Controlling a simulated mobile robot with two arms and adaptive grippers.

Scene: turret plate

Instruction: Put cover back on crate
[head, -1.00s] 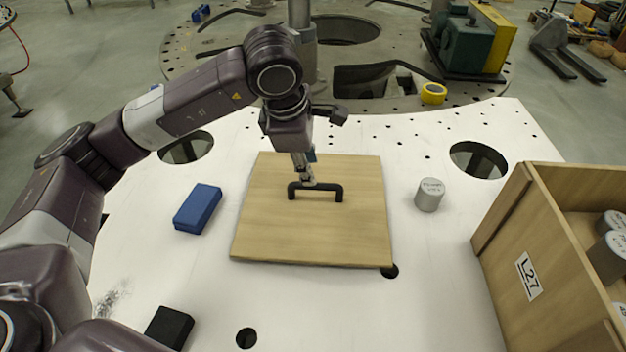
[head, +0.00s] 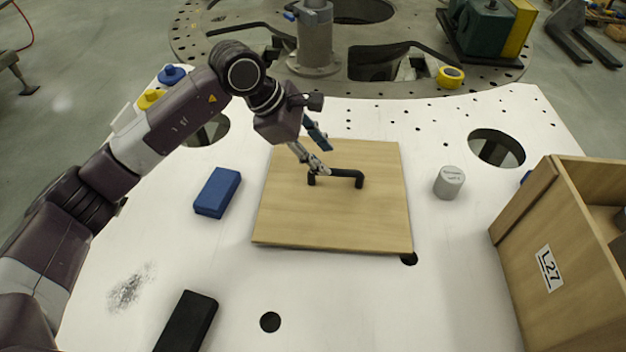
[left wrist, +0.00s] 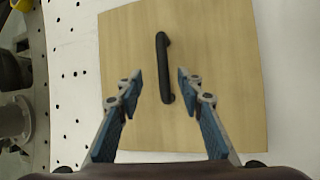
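The cover is a flat, square wooden board (head: 335,220) with a black bar handle (head: 345,173), lying on the white plate. It also shows in the left wrist view (left wrist: 215,115), with its handle (left wrist: 162,65) running lengthwise between my finger lines. My left gripper (head: 322,152) is open at the handle's left end, its blue-padded fingers spread. In the left wrist view the fingertips (left wrist: 157,84) stand either side of the handle, apart from it. The crate (head: 535,250) is a wooden box labelled L27 at the right, open on top. My right gripper is not in view.
A grey cylinder (head: 449,183) stands between cover and crate. A blue block (head: 217,192) lies left of the cover, and a black block (head: 187,322) lies at the front. The white plate (head: 340,300) has round holes and free room before the cover.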

